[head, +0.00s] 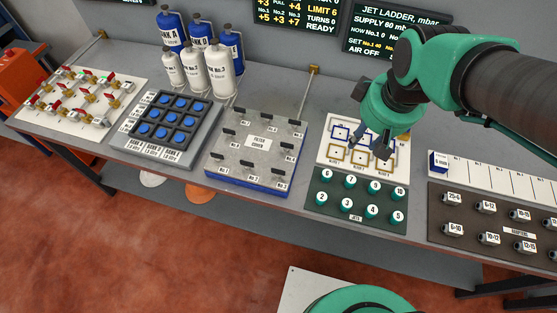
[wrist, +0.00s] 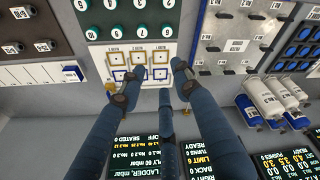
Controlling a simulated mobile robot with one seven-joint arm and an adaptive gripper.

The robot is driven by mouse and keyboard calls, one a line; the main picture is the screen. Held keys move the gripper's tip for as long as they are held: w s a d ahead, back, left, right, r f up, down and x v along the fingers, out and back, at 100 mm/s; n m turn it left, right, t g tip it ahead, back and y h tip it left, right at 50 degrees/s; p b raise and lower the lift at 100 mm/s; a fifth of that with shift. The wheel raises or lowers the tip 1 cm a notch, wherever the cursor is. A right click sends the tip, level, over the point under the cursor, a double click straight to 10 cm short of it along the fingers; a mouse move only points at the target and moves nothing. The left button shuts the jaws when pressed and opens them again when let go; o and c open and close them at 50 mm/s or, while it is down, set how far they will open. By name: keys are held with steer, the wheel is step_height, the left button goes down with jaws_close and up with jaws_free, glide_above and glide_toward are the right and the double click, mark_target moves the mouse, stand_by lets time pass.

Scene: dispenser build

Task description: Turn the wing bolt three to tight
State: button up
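The filter cover (head: 231,146) is a grey plate on a blue base in the middle of the bench, with several black wing bolts around its edge. The wing bolt by the label that reads like No.3 (head: 282,173) is at its front right corner. How tight it is cannot be told. The cover also shows at the upper right of the wrist view (wrist: 250,31). My gripper (head: 367,140) is to the right of the cover, above the white board. In the wrist view my gripper (wrist: 153,85) has its fingers spread, with nothing between them.
The white board with blue and yellow squares (head: 344,121) is under my gripper. The green jets panel (head: 322,211) is in front of it. Bottles (head: 219,68) stand behind the cover, and a block with blue buttons (head: 127,133) is left of it. A thin rod (head: 305,95) rises behind the cover.

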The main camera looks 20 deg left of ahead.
steer(key=w+a+f+n+g+p, duration=0.1)
steer(key=a+f+n+p, duration=0.15)
steer(key=a, duration=0.35)
steer(key=w+a+f+n+g+p, duration=0.1)
steer(key=a+n+p, duration=0.15)
steer(key=a, duration=0.35)
steer(key=n+h+p, duration=0.1)
steer(key=n+p, duration=0.1)
steer(key=n, duration=0.2)
glide_above(278, 173)
step_height(278, 173, down, 6)
steer(key=shift+w+a+f+g, duration=0.1)
steer(key=shift+w+g, duration=0.3)
steer(key=shift+f, duration=0.15)
step_height(278, 173, down, 14)
steer(key=shift+r+b, duration=0.25)
steer(key=shift+b, duration=0.25)
steer(key=shift+c, duration=0.3)
jaws_close()
